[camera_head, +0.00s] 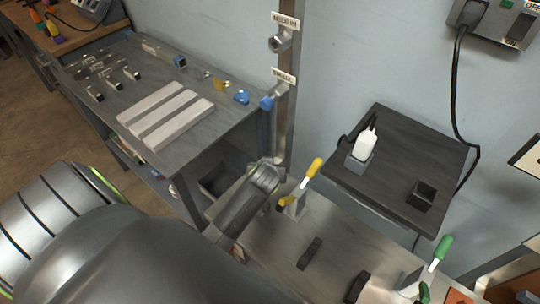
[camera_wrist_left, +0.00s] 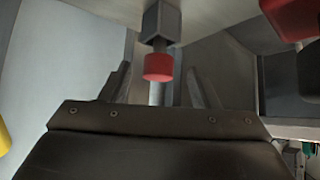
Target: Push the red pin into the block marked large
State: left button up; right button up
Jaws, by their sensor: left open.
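In the left wrist view, the red pin (camera_wrist_left: 158,68) shows a round red head below a square grey block (camera_wrist_left: 161,22). A grey shaft shows on the near side of the head. No label on this block is visible. My left gripper (camera_wrist_left: 157,75) is open, with one finger on each side of the red head and visible gaps between. In the head view, my left arm reaches to the foot of the wall post (camera_head: 285,120), and its end hides the red pin. The labels MEDIUM and SMALL show on the post; no large label is visible. My right gripper is out of view.
A blue knob (camera_head: 267,103) sits by the SMALL label. A yellow-handled clamp (camera_head: 312,170) stands close right of my left arm's end. A grey table (camera_head: 225,125) with bars lies left, and a dark shelf (camera_head: 390,185) with a white bottle lies right.

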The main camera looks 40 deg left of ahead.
pick_arm(q)
jog(key=x, duration=0.4)
jog(key=shift+d, duration=0.1)
jog(key=shift+w+f, duration=0.3)
jog(key=shift+f, duration=0.05)
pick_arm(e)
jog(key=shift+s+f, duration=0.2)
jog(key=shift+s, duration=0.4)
pick_arm(q)
jog(key=shift+c, duration=0.4)
jog(key=c, duration=1)
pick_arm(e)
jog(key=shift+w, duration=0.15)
pick_arm(q)
notch_tip(320, 180, up, 10)
jog(key=shift+r+p, duration=0.1)
jog(key=shift+p, duration=0.3)
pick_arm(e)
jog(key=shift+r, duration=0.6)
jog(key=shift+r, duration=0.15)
